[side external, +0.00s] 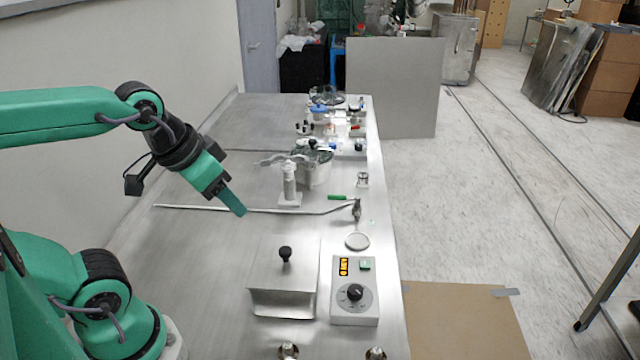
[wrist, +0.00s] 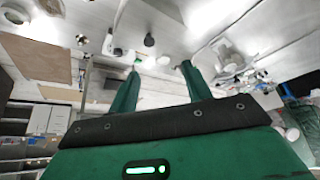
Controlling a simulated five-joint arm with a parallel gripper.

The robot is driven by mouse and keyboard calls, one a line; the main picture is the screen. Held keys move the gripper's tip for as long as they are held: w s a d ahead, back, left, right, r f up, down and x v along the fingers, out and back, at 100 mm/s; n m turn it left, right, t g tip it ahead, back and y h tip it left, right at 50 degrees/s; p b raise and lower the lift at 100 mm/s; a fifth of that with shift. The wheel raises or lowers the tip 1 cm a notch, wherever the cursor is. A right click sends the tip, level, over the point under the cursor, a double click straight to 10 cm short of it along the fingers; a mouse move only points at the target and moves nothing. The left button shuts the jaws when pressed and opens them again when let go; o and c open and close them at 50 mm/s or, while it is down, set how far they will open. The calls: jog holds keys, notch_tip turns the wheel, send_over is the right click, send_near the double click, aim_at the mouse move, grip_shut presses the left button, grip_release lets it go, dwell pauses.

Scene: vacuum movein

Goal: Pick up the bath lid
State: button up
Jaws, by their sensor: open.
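The bath lid (side external: 272,262) is a flat silver metal plate with a black knob (side external: 285,254), on top of a metal bath box on the bench in the side external view. My gripper (side external: 238,210) is above the bench, up and left of the lid and apart from it. In the wrist view my gripper (wrist: 158,66) shows its two green fingers spread with a gap between them, holding nothing. I cannot tell for sure which item in the wrist view is the lid.
A control box (side external: 354,290) with a dial and orange display stands right of the bath. A long metal rod (side external: 270,210) lies across the bench behind it. A white bottle (side external: 290,183) and a tub stand farther back. The bench left of the bath is clear.

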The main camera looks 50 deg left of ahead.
jog(key=w+g, duration=0.1)
jog(key=w, duration=0.1)
jog(key=n+g, duration=0.4)
send_near(285, 249)
jog(key=shift+w+a, duration=0.1)
jog(key=shift+a, duration=0.1)
jog(key=shift+w+d+f+g, duration=0.1)
jog(key=shift+w+f+g, duration=0.2)
jog(key=shift+f, duration=0.1)
jog(key=shift+f, duration=0.1)
jog(key=shift+f, duration=1.25)
jog(key=shift+f, duration=0.1)
jog(key=shift+s+d+f, duration=0.15)
jog(key=shift+f, duration=2.35)
